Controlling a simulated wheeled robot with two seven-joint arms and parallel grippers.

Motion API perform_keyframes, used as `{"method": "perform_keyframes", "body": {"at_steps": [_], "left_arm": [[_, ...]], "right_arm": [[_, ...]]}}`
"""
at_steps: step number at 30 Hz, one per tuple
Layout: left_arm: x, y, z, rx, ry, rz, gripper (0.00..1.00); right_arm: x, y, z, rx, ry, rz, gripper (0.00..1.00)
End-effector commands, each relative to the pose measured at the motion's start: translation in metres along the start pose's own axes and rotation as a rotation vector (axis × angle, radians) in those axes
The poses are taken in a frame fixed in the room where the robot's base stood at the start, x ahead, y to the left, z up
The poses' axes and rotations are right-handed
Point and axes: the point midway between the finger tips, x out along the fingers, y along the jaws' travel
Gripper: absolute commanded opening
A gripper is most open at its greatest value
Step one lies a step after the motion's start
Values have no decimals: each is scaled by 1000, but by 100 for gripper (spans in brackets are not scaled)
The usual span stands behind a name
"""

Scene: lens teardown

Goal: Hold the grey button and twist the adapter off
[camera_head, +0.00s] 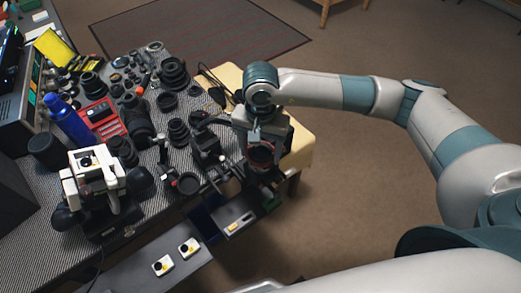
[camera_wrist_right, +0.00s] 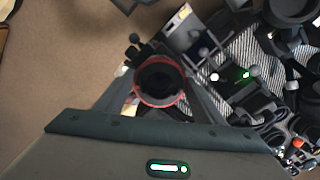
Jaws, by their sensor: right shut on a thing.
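My right gripper (camera_head: 262,138) is at the table's right edge, beside a yellow-topped stand. It is shut on a dark round part with a red ring, which looks like the adapter (camera_head: 261,155). In the right wrist view the adapter (camera_wrist_right: 160,80) sits between the two fingers, its dark opening facing the camera. Small black knobs and an arm stick out next to it. I cannot make out the grey button; it may be hidden by the adapter or the gripper.
The patterned table (camera_head: 160,215) is crowded with lenses, a red case (camera_head: 103,118), a blue bottle (camera_head: 66,118) and a white-and-black device (camera_head: 92,180). Black clamp-like hardware (camera_head: 207,145) stands close to the left of my right gripper. Open floor lies to the right.

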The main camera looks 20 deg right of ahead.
Motion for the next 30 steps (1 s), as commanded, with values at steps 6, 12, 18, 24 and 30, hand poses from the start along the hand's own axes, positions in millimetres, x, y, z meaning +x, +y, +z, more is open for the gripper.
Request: {"method": "perform_keyframes", "body": {"at_steps": [6, 12, 18, 24, 30], "left_arm": [[0, 0, 0, 0, 0, 0, 85], [-3, 0, 0, 0, 0, 0, 85], [-5, 0, 0, 0, 0, 0, 85], [-8, 0, -1, 0, 0, 0, 85], [-10, 0, -1, 0, 0, 0, 85]], "right_arm": [[-2, 0, 0, 0, 0, 0, 39], [-9, 0, 0, 0, 1, -1, 39], [-19, 0, 0, 1, 1, 0, 39], [-29, 0, 0, 0, 1, -1, 39], [-39, 0, 0, 0, 0, -1, 39]]}}
